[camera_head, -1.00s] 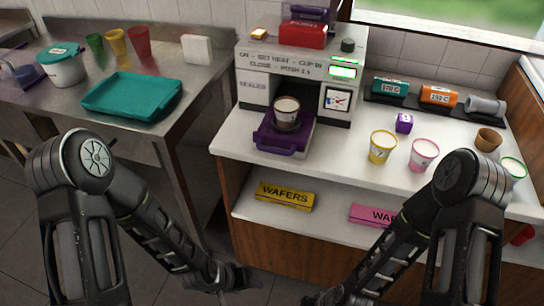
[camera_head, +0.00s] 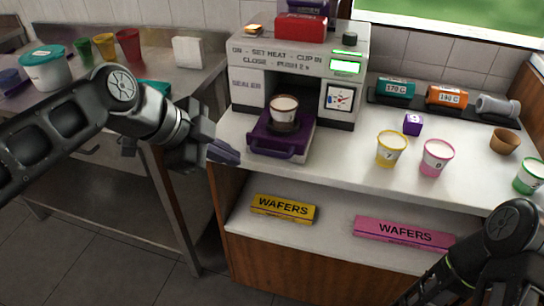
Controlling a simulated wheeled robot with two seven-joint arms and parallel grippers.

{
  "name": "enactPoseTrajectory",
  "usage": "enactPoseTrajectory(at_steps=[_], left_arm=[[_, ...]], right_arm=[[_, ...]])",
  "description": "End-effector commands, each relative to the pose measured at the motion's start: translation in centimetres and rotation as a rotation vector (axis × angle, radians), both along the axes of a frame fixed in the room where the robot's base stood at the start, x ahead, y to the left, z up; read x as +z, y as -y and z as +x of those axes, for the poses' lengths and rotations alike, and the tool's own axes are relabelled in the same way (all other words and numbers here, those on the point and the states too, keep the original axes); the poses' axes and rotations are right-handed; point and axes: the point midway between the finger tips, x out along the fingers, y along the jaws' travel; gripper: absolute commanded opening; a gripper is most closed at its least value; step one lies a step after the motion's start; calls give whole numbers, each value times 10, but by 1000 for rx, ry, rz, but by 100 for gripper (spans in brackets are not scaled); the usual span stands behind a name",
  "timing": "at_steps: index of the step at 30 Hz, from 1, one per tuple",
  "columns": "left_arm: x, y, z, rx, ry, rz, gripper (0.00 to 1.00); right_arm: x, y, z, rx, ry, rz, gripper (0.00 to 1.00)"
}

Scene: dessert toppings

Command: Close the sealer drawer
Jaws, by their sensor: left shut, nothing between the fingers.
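The sealer (camera_head: 298,68) is a grey machine with a lit green display and a round dial, standing at the back of the white counter. Its purple drawer (camera_head: 262,137) is pulled out toward me, with a handle (camera_head: 275,151) on the front. A cup with a dark body and pale top (camera_head: 284,110) sits upright in the drawer. My left gripper (camera_head: 232,153) is shut and empty, just left of the drawer front near the counter's left edge, apart from the handle as far as I can tell. My right arm (camera_head: 500,240) shows at lower right; its gripper is out of the picture.
Wafer boxes (camera_head: 284,208) lie on the shelf below.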

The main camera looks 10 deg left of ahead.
Motion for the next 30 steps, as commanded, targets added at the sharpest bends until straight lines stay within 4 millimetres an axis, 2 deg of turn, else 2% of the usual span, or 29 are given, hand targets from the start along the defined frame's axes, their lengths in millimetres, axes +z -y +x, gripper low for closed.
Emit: enactPoseTrajectory(at_steps=[4, 17, 23, 30], left_arm=[[-2, 1, -3, -51, 14, 29, 0], [-7, 4, 1, -49, 13, 29, 0], [-27, 14, 12, -50, 10, 30, 0], [-63, 34, 34, -50, 7, 29, 0]], right_arm=[[0, 0, 0, 0, 0, 0, 0], [0, 0, 0, 0, 0, 0, 0], [0, 0, 0, 0, 0, 0, 0], [1, 0, 0, 0, 0, 0, 0]])
